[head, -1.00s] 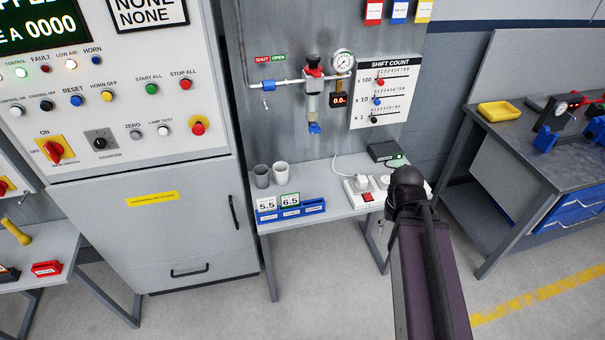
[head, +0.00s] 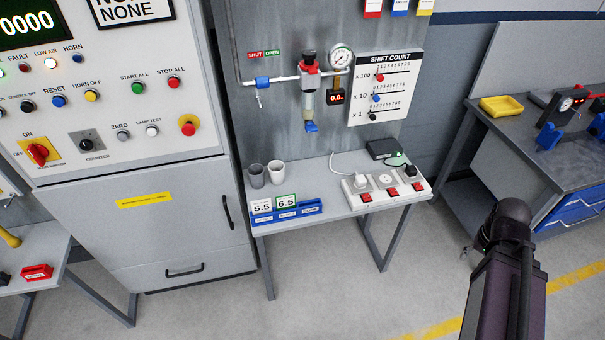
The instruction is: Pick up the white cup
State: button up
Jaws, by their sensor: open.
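The white cup (head: 277,173) stands upright on the small grey bench (head: 345,208), near the wall and the control cabinet. A grey cup (head: 257,177) stands just to its left. My arm reaches in from the lower right. Only a small tip of my gripper (head: 466,250) seems to show beside the dark wrist joint, and the rest is hidden behind my arm. My gripper is open, well to the right of the white cup and apart from it.
A blue holder (head: 287,216) with cards marked 5.5 and 6.5 sits in front of the cups. A power strip (head: 388,191) and a black box (head: 382,149) are on the bench's right. The control cabinet (head: 150,235) stands left. A workbench (head: 535,150) is at right.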

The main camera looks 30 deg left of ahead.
aim_at(276, 168)
jog(key=z, duration=0.2)
jog(key=k, duration=1.3)
jog(key=u, duration=1.7)
jog(key=i, duration=0.75)
jog(key=z, duration=0.2)
